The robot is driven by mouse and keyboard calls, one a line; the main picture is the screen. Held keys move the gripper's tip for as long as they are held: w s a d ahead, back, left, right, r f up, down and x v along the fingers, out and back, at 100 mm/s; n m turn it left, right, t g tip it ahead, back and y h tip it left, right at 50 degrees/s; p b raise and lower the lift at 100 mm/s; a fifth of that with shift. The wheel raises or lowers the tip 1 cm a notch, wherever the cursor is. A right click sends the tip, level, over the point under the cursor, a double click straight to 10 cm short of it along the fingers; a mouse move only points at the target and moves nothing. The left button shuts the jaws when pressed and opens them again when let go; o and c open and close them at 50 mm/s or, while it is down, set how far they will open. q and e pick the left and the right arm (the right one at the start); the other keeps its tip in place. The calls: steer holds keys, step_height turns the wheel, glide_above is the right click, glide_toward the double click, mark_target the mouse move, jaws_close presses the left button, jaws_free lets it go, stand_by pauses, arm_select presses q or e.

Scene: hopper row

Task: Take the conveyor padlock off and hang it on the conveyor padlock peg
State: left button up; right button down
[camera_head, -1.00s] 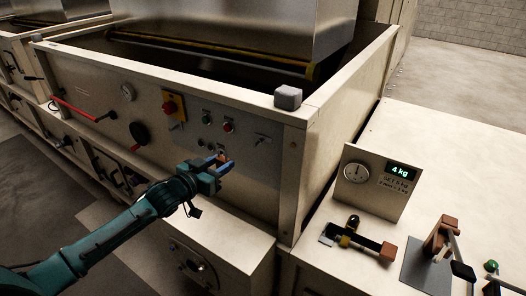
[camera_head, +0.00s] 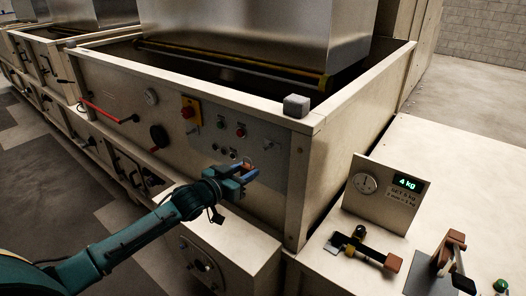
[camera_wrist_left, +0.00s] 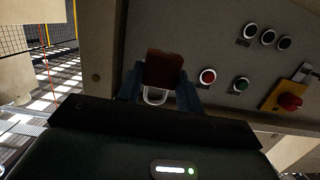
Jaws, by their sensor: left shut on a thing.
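My left gripper (camera_head: 242,178) is in front of the right part of the hopper's grey control panel (camera_head: 222,130). Its blue fingers are shut on a padlock. In the left wrist view the padlock (camera_wrist_left: 164,70) has a reddish-brown body between the fingers (camera_wrist_left: 160,88), and its pale shackle loop shows toward the wrist. In the head view the padlock is small and mostly hidden by the fingers. A small metal fitting (camera_head: 271,145) sits on the panel just up and right of the fingertips. I cannot tell whether it is the padlock peg. My right gripper is not in view.
A red knob on a yellow plate (camera_head: 190,108), with a grey metal piece below it, and several buttons (camera_head: 240,133) are on the panel. A gauge box reading 4 kg (camera_head: 388,193) and a clamp-like tool (camera_head: 361,249) stand on the bench at right.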

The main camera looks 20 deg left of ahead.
arm_select(q)
steer(key=shift+w, duration=0.1)
steer(key=x, duration=0.1)
steer(key=b+x, duration=0.1)
steer(key=x, duration=0.1)
steer(key=r+b+x, duration=0.1)
steer(key=x, duration=0.1)
steer(key=shift+w+d, duration=0.1)
steer(key=shift+w, duration=0.15)
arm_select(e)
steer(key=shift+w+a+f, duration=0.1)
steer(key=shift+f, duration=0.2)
arm_select(q)
steer(key=shift+p, duration=0.3)
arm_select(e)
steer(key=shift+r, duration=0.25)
